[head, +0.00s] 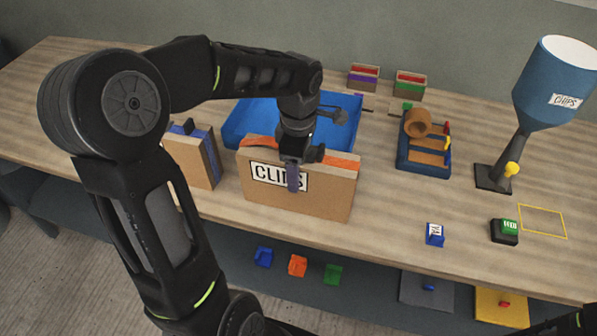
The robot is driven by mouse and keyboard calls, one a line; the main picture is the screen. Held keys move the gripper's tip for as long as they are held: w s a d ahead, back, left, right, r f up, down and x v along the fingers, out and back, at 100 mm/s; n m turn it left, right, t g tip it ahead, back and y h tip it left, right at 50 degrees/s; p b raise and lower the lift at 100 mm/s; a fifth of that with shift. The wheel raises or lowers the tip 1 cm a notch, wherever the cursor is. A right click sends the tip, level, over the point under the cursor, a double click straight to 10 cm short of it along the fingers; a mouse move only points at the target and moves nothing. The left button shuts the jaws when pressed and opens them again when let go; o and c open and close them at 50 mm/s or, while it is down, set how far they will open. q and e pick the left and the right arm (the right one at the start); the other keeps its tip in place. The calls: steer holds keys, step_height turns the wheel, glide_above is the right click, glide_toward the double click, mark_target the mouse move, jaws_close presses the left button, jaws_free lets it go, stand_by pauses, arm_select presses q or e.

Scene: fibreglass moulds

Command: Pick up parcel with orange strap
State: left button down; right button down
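The parcel with an orange strap (335,191) is a brown cardboard box standing upright on the table, with a white label on its front reading "CLIPS". The orange strap runs along its top. My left gripper (294,172) is over the middle of its top edge, pointing down. One purplish finger shows in front of the label and covers some of its letters. The other finger is hidden, so I cannot tell whether the gripper is closed on the parcel.
A second brown parcel with a blue strap (186,165) stands to the left. A blue tray (238,125) lies behind. To the right are a blue fixture with a brown roll (417,124), a blue chips hopper (545,90) and a green-topped block (505,231). The front table between is mostly clear.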

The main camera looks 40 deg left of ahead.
arm_select(q)
step_height(320, 180, up, 10)
steer(key=shift+b, duration=0.55)
steer(key=shift+w, duration=0.1)
stand_by(0.3)
